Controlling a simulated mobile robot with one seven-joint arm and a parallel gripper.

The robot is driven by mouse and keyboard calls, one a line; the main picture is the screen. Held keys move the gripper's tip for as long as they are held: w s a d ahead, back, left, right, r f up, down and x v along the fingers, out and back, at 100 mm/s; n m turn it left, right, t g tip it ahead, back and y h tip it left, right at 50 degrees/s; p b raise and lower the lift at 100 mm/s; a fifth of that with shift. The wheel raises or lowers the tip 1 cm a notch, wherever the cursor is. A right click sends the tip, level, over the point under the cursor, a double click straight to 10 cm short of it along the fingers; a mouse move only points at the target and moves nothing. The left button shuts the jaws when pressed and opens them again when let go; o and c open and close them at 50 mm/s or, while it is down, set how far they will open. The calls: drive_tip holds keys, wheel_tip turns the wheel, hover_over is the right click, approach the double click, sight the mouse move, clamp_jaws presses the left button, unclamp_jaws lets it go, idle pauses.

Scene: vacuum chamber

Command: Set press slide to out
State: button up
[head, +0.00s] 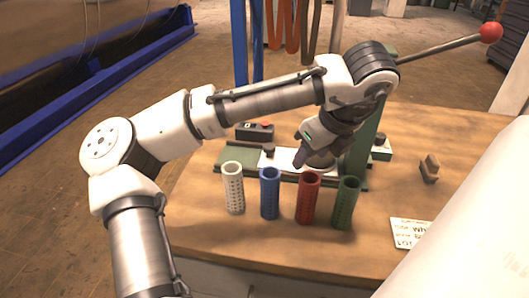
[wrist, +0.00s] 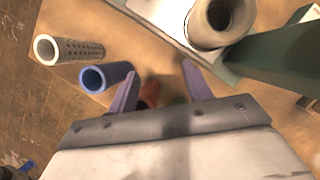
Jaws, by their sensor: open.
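The press has a green base (head: 232,158) and a green column on the table. A pale flat slide (head: 283,158) lies on the base, with a dark upright knob (head: 268,151) near its left end. Part of the pale slide (wrist: 163,14) also shows at the top of the wrist view, beside the round press ram (wrist: 222,18). My gripper (head: 301,161) is in front of the column, close to the slide, and partly hides it. In the wrist view, my gripper's (wrist: 160,70) purple fingers are apart with nothing held between them. I cannot tell whether they touch anything.
White (head: 233,187), blue (head: 269,193), red (head: 307,198) and green (head: 345,203) perforated tubes stand in front of the press. A red-knobbed lever (head: 440,47) extends right. A black box (head: 254,132) sits behind, a brown block (head: 429,169) right, a sign (head: 409,234) front right.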

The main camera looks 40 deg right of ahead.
drive_tip(key=f, duration=0.1)
drive_tip(key=p, duration=0.1)
hover_over(269, 146)
drive_tip(key=s, duration=0.3)
drive_tip(key=shift+w+a, duration=0.1)
drive_tip(key=shift+w, duration=0.05)
drive_tip(key=x, duration=0.4)
drive_tip(key=shift+w+f, duration=0.25)
drive_tip(key=shift+f, duration=0.4)
clamp_jaws()
